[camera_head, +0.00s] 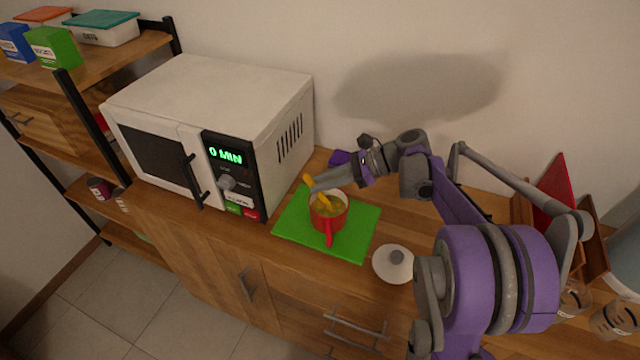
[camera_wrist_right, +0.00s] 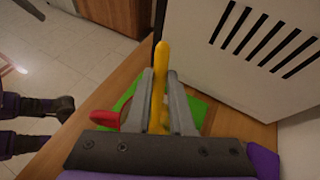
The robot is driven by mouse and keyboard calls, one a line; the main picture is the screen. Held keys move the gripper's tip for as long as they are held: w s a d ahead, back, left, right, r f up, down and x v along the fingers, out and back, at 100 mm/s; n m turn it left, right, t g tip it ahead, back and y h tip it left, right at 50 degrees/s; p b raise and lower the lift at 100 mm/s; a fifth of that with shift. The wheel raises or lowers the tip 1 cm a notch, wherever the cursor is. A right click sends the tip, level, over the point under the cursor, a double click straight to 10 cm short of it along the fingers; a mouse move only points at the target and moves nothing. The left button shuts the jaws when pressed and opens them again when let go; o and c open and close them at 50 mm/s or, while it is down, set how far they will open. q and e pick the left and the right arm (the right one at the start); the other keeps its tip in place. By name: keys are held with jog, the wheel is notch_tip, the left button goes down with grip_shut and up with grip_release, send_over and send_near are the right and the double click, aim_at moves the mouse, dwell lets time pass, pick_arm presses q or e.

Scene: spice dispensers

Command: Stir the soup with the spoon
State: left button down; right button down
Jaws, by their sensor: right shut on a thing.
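A red pot (camera_head: 328,220) with a red handle stands on a green mat (camera_head: 358,240) on the wooden counter. Yellowish soup (camera_head: 326,202) shows inside it. My right gripper (camera_head: 314,186) is over the pot and shut on a yellow spoon (camera_head: 307,180). The spoon's handle end sticks up past the fingers, and its lower part is down in the pot. In the right wrist view the yellow spoon (camera_wrist_right: 160,75) stands between the two grey fingers, which hide most of the pot. The pot's red handle (camera_wrist_right: 105,118) shows at left.
A white microwave (camera_head: 215,120) reading "0 MIN" stands just left of the mat. A white lid (camera_head: 393,263) with a grey knob lies on the counter right of the mat. Glass jars (camera_head: 612,318) and a red board (camera_head: 556,195) are at the far right.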

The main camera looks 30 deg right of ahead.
jog(key=shift+a, duration=0.35)
jog(key=shift+s+a, duration=0.1)
jog(key=shift+s, duration=0.1)
pick_arm(q)
jog(key=shift+w, duration=0.1)
